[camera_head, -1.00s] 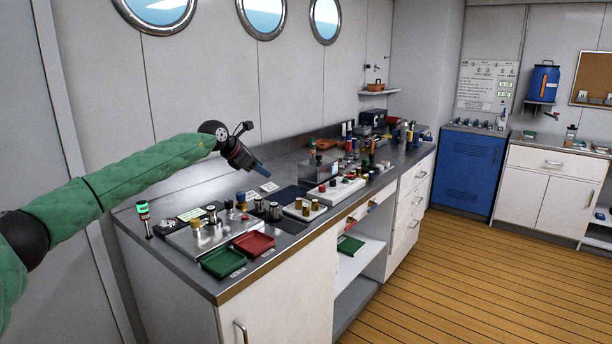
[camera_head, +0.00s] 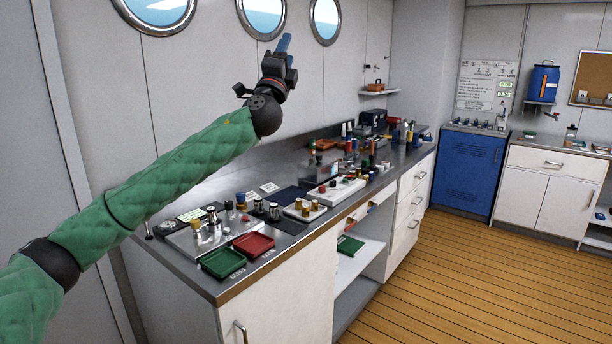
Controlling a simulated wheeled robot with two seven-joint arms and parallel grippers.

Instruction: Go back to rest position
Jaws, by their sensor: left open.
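My left gripper (camera_head: 284,48) is raised in front of the wall, between two round portholes, with its blue fingertips pointing up. It is open, and I see nothing held in it. My left arm, in a green quilted sleeve, reaches in from the lower left and passes over the near left end of the workbench (camera_head: 283,243). The gripper is well above the bench top and touches nothing. My right gripper is not in view.
The bench holds a green tray (camera_head: 223,263), a red tray (camera_head: 254,244), a metal panel (camera_head: 190,238) with cylinders, and a white block (camera_head: 334,190). A blue cabinet (camera_head: 466,172) stands further back. The wooden floor (camera_head: 470,275) at right is clear.

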